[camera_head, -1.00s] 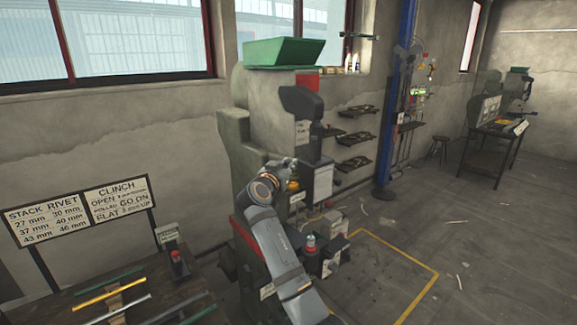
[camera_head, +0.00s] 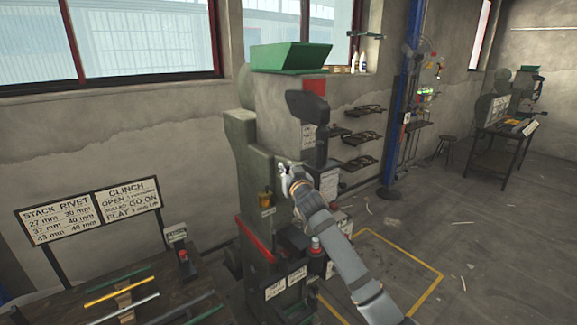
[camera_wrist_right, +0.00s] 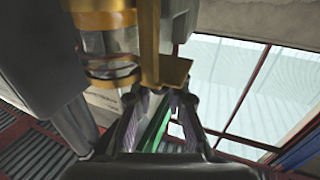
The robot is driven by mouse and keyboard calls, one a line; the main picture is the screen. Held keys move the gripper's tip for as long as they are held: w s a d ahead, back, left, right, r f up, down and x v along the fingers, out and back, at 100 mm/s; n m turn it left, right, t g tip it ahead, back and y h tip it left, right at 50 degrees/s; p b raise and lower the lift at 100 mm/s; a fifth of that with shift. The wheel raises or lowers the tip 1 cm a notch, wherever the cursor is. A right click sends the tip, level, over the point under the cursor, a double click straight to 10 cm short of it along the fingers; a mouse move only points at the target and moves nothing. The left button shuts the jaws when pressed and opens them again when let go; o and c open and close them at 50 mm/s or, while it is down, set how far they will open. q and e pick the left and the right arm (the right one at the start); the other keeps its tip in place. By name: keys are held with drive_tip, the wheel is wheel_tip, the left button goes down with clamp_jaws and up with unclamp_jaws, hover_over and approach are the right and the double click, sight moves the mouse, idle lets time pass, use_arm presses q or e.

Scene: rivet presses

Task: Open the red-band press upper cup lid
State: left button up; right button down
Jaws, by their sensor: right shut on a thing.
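The red-band press (camera_head: 240,150) is the tall grey-green machine in the middle of the head view, with a red band (camera_head: 255,238) low on its body. My right gripper (camera_head: 284,170) is at the press's upper front. In the right wrist view, a brass-and-glass cup (camera_wrist_right: 108,42) stands close above the fingers, with a flat brass tab (camera_wrist_right: 175,72) beside it. My right gripper (camera_wrist_right: 160,98) is shut on this tab, though the contact is partly hidden. A lower yellow cup (camera_head: 265,198) shows on the press, left of the gripper. My left gripper is not in view.
A green hopper (camera_head: 288,56) tops the press. A table with coloured rods (camera_head: 115,290) and a sign board (camera_head: 90,212) stand at the left. Wall shelves (camera_head: 358,140) and a blue post (camera_head: 402,100) are behind.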

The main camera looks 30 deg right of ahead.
drive_tip(key=shift+a+n+y, duration=0.1)
drive_tip(key=shift+n+y, duration=0.2)
drive_tip(key=shift+y, duration=0.2)
drive_tip(key=c, duration=1.5)
unclamp_jaws()
drive_tip(key=shift+c, duration=0.2)
drive_tip(key=shift+s, duration=0.1)
drive_tip(key=v, duration=1.1)
drive_tip(key=shift+s, duration=0.35)
drive_tip(key=shift+a, duration=0.1)
drive_tip(key=shift+f, duration=0.1)
